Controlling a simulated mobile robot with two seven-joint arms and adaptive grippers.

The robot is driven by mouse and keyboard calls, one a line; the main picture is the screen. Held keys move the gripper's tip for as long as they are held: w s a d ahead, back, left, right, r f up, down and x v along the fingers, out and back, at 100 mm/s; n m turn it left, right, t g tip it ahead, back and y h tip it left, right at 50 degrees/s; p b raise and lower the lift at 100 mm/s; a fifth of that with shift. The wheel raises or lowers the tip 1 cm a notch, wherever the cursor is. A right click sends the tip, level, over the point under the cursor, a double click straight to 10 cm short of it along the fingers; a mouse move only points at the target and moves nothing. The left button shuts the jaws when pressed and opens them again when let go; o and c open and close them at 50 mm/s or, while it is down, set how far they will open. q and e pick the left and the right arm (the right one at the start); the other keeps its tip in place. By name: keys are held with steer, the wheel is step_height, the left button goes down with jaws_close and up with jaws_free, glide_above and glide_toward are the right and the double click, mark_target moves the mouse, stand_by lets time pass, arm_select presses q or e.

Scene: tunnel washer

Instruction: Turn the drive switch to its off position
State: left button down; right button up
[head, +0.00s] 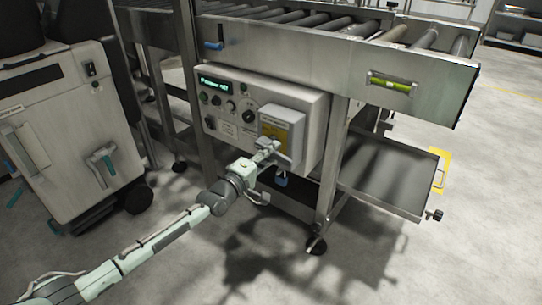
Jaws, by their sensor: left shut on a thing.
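A control panel (228,112) with a lit green display, several round knobs and a larger black dial (249,117) is mounted under the roller conveyor. A grey box (285,122) with a yellow label sits on its right part. I cannot tell which control is the drive switch; the lettering is too small to read. My left gripper (270,150) is at the lower front of the grey box, shut on a small part there that its fingers mostly hide. My right gripper is not in view.
The roller conveyor (345,52) runs above the panel. A blue item (281,181) hangs below the grey box. A metal tray (385,180) juts out at the right. A wheeled cabinet (60,125) stands at the left. The floor in front is clear.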

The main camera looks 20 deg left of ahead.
arm_select(q)
steer(key=shift+r+n, duration=0.2)
steer(key=shift+n, duration=0.5)
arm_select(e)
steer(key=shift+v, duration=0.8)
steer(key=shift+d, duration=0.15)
arm_select(q)
steer(key=c, duration=1.4)
jaws_free()
steer(key=shift+o, duration=0.2)
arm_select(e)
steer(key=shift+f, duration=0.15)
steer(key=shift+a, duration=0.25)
